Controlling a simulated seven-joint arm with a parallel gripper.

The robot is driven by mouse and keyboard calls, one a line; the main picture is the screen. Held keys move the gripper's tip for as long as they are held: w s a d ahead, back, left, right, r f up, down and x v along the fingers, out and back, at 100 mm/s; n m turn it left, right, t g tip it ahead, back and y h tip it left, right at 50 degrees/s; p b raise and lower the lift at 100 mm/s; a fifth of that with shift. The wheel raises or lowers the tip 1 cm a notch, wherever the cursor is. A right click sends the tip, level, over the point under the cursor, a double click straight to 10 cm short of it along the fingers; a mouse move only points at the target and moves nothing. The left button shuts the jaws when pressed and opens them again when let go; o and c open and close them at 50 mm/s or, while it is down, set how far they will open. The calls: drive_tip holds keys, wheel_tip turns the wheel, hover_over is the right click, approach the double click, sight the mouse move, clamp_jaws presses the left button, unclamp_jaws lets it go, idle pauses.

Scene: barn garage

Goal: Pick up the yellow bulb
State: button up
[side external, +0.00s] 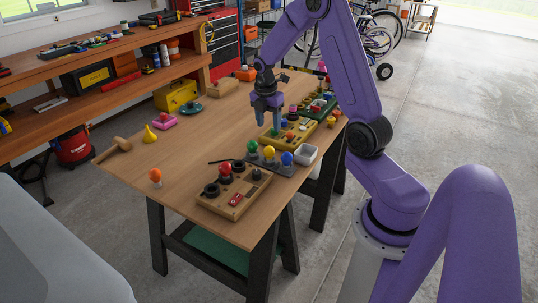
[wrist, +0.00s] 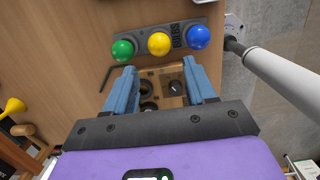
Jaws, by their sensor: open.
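The yellow bulb (side external: 269,152) is a round ball in a grey holder (side external: 285,170) on the wooden table, between a green bulb (side external: 252,146) and a blue bulb (side external: 286,158). In the wrist view the yellow bulb (wrist: 159,43) lies beyond my fingertips, between the green bulb (wrist: 122,50) and the blue bulb (wrist: 198,37). My gripper (side external: 267,122) is above the table, fingers pointing down, apart from the bulbs. In the wrist view my gripper (wrist: 162,76) has its two blue fingers spread with nothing between them. The bulb's base is hidden in the holder.
A wooden board (side external: 250,200) with a red knob and black parts stands in front of the holder. A white container (side external: 306,154) is right of it. Another wooden board (side external: 297,132) is behind. An orange bulb (side external: 155,175) and a mallet (side external: 119,148) are left, with bare table around.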

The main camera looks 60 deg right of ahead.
sight(269, 147)
drive_tip(key=f, duration=0.7)
drive_tip(key=shift+d, duration=0.4)
drive_tip(key=shift+w+f, duration=0.15)
drive_tip(key=shift+f, duration=2.6)
drive_tip(key=c, duration=0.8)
drive_tip(key=shift+r, duration=0.2)
